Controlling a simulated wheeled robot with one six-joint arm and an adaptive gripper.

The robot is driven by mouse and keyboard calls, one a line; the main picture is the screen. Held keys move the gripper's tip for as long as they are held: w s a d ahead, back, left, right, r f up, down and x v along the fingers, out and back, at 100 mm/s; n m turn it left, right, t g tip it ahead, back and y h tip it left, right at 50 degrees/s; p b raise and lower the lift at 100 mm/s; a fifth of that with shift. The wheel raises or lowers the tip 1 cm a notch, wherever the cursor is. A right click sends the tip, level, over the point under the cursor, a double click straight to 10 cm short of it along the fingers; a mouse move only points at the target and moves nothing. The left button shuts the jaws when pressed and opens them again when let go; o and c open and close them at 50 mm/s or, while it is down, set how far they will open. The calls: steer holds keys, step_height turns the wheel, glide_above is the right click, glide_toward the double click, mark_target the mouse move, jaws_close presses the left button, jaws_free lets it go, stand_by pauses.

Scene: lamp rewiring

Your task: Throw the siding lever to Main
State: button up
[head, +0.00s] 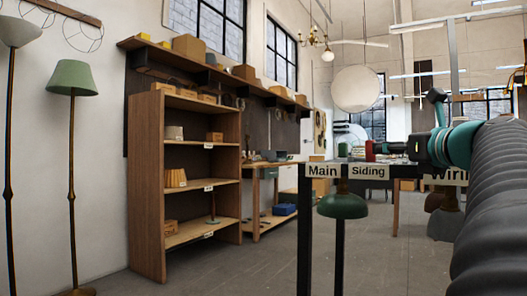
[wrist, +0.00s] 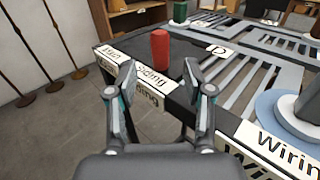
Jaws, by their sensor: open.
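The lever appears as an upright red handle (wrist: 160,50) on the dark table top, behind the Siding label (wrist: 151,77) in the wrist view. The Main label (wrist: 112,54) is to its left at the table corner. In the head view the red handle (head: 370,150) shows small above the Siding label (head: 367,171), with the Main label (head: 321,170) to the left. My gripper (wrist: 159,72) is open and empty, its fingers apart in front of the handle and not touching it. The handle's foot and any slot are hard to make out.
Grey track strips (wrist: 255,80) and a white Wiring label (wrist: 285,150) lie right of the handle. A green cylinder (wrist: 180,12) stands farther back. A green lamp shade (head: 342,206) hangs below the table front.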

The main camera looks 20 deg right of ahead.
mark_target(371, 157)
steer(key=w, duration=0.7)
steer(key=shift+w+d, duration=0.3)
jaws_close()
